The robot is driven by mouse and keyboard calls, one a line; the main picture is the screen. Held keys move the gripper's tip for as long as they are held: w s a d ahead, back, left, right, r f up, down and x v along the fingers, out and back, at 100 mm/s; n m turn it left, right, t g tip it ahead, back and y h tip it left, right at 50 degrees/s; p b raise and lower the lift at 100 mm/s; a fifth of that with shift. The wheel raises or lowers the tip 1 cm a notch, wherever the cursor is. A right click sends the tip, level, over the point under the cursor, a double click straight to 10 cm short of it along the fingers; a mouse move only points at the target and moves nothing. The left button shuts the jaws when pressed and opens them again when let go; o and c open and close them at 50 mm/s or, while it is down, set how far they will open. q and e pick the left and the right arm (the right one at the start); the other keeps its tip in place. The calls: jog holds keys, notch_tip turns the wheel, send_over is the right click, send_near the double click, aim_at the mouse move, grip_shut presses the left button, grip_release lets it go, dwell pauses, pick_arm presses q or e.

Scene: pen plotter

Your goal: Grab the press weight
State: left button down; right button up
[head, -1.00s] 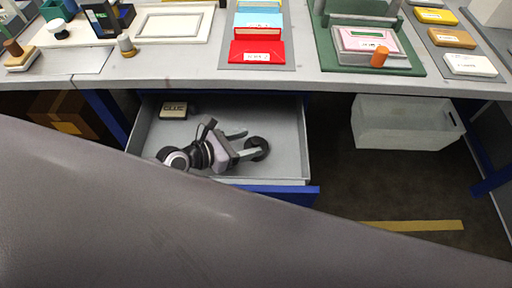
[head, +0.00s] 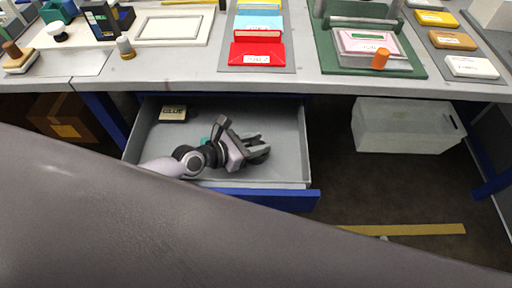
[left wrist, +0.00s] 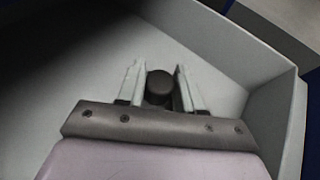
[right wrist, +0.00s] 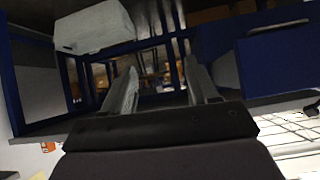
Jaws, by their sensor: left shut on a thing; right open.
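The press weight (left wrist: 159,86) is a dark round knobbed piece inside the open drawer (head: 302,135). In the left wrist view it sits between the two fingers of my left gripper (left wrist: 160,88), which is shut on it. In the head view my left gripper (head: 252,148) is low in the drawer's right part, and the weight (head: 259,158) shows only in part behind the fingers. My right gripper (right wrist: 162,88) is open with nothing between its fingers; it shows only in the right wrist view.
A glue box (head: 172,114) lies at the drawer's back left. The table (head: 200,68) above holds a red box (head: 257,53), a green press base (head: 415,68) and a white frame (head: 172,27). A pale bin (head: 405,128) stands under the table at right.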

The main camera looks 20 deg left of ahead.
pick_arm(q)
jog(key=shift+w+r, duration=0.1)
jog(key=shift+r, duration=0.2)
